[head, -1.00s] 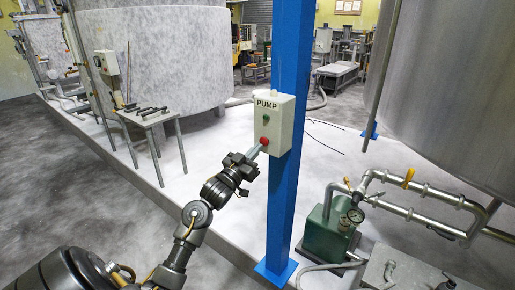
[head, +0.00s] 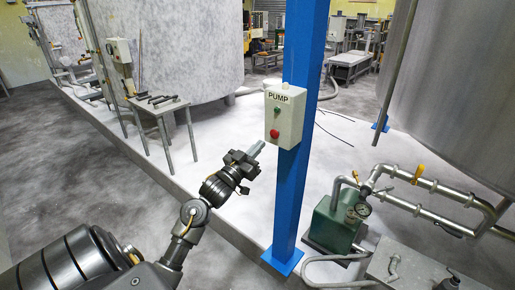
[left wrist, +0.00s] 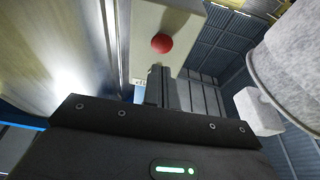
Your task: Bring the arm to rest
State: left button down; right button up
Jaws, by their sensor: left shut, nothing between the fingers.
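My left arm comes in from the lower left, and its left gripper (head: 256,150) is shut and empty. Its fingertips point up and right, just left of the pump box, and look a little apart from it. The pump box (head: 285,115) is pale grey, labelled PUMP, and mounted on a blue post. It has a green button (head: 277,110) above a red button (head: 274,133). In the left wrist view the shut fingers (left wrist: 158,88) show below the red button (left wrist: 162,43). My right gripper is not in view.
The blue post (head: 296,190) stands close right of the gripper. A small table (head: 157,106) with tools stands at the left. A green pump (head: 335,220) with pipes (head: 420,205) is at the lower right. A large steel tank (head: 450,90) stands behind. The floor left of the arm is clear.

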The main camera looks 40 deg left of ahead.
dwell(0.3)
